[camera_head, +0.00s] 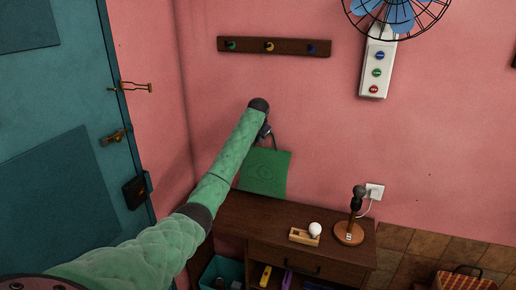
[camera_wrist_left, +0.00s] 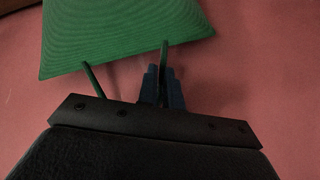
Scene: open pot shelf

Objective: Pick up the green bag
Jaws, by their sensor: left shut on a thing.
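The green bag (camera_head: 264,171) hangs below my left gripper (camera_head: 264,133) in the head view, against the pink wall above the wooden desk. In the left wrist view the green bag (camera_wrist_left: 125,35) fills the upper part, with two dark green handle ends. The left gripper's dark fingers (camera_wrist_left: 163,84) are closed around one handle strand; the other strand is to the left of the fingers. Part of the bag's handle is hidden by the gripper in the head view. My right gripper is not in view.
A wooden desk (camera_head: 286,256) stands below the bag, bearing a light bulb in a wooden holder (camera_head: 304,237) and a lamp base with a dark stem (camera_head: 350,233). A hook rack (camera_head: 274,47) is on the wall above. A teal door (camera_head: 75,110) is at left.

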